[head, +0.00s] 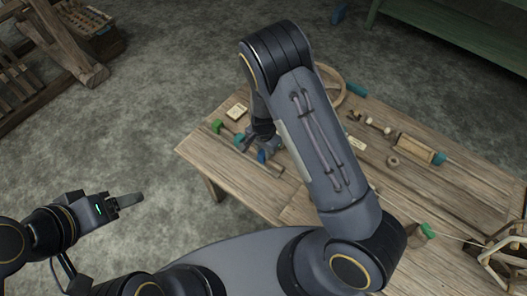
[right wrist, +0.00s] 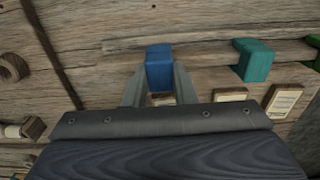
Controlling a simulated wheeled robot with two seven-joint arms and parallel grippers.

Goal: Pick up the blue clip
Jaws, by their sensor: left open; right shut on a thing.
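The blue clip (right wrist: 159,68) sits between the two fingers of my right gripper (right wrist: 158,84) in the right wrist view, and the fingers are shut on it. In the head view the blue clip (head: 262,156) shows as a small patch below my right gripper (head: 264,143), over the left part of the wooden table (head: 232,180). My arm hides much around it. I cannot tell whether the clip touches the wood. My left gripper (head: 126,203) is open and empty, off the table at the left.
A teal clip (right wrist: 254,60) is beside the blue one on a wooden strip (right wrist: 215,50). A green clip (head: 217,126) lies near the table's left corner. Small labelled blocks (right wrist: 284,100), a spool (head: 415,149) and a ring (head: 393,161) lie about. A green bench (head: 450,35) stands behind.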

